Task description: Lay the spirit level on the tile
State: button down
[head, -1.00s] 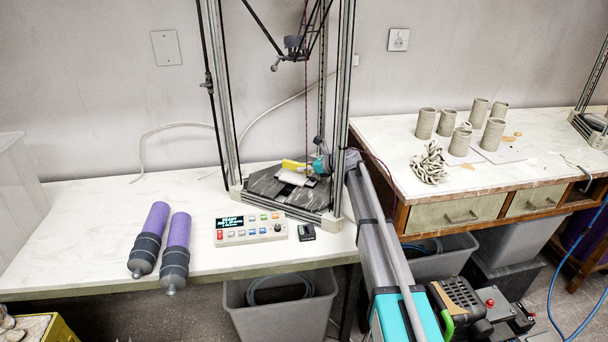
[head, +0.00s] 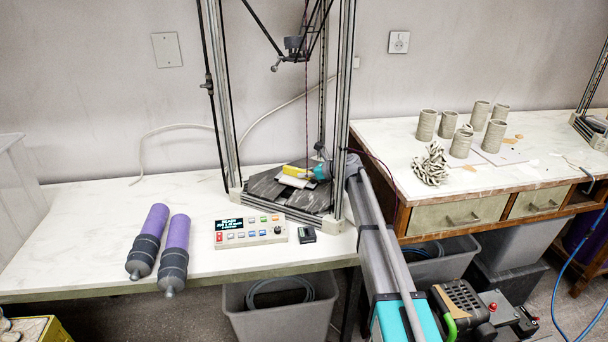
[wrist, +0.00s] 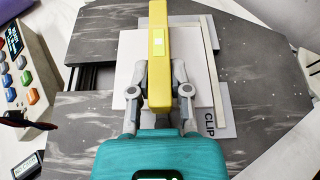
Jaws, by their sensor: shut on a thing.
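The yellow spirit level (head: 294,170) is held in my gripper (head: 312,173) over the white tile (head: 293,182). In the wrist view the level (wrist: 158,35) runs lengthwise away from me, with a pale vial window on its top. The fingers of my gripper (wrist: 159,84) are shut on its two sides. The tile (wrist: 204,85) shows on both sides of the level, lying on the dark grey bed. The level hides the middle of the tile. I cannot tell whether the level touches it.
The marbled bed (wrist: 265,80) stands between the upright posts of the frame (head: 223,90). A print head (head: 293,45) hangs above. A control box (head: 250,231) and a small black box (head: 306,235) stand in front. Two purple cartridges (head: 176,245) lie at left.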

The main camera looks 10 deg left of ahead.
jog(key=c, duration=0.6)
grip_release()
jog(key=shift+a+r, duration=0.1)
jog(key=shift+r+p, duration=0.35)
jog(key=shift+p, duration=0.25)
jog(key=shift+s+d+r, duration=0.1)
jog(key=shift+d+r, duration=0.15)
jog(key=p+v, duration=0.4)
jog(key=v, duration=0.7)
jog(key=shift+s+d+p, duration=0.1)
jog(key=shift+d+p, duration=0.15)
jog(key=shift+p, duration=0.05)
